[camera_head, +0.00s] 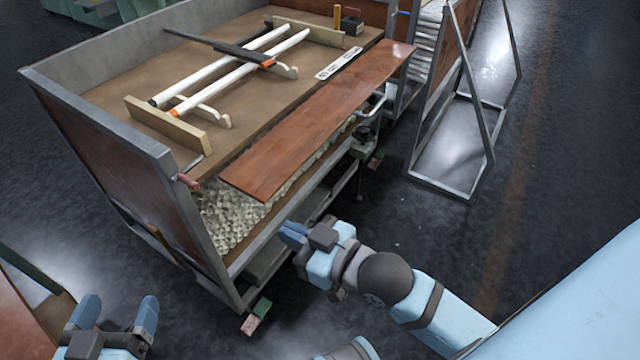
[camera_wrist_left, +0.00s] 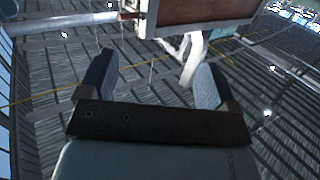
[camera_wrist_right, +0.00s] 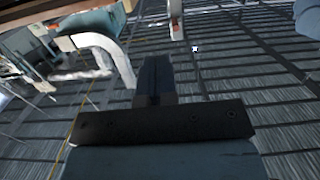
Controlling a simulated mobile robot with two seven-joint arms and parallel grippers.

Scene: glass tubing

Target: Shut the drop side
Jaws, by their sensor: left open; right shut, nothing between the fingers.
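The drop side looks to be the long red-brown wooden panel (camera_head: 310,125) along the near long side of the grey-framed crate cart (camera_head: 165,165). It lies almost flat, slanting over the open side, and does not stand upright between the end posts. My right gripper (camera_head: 290,233) is shut and empty, below the panel's near end and beside the cart's lower rail. The shut fingers also show in the right wrist view (camera_wrist_right: 155,80). My left gripper (camera_head: 115,314) is open and empty, apart from the cart at lower left. Its spread fingers show in the left wrist view (camera_wrist_left: 152,85).
Glass tubes (camera_head: 240,70) with orange and black ends lie on wooden supports on the cart's brown deck. Pale netted padding (camera_head: 232,222) shows below the panel. A red handle (camera_head: 188,181) sits on the near post. A metal rack (camera_head: 455,165) stands right; dark floor between is free.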

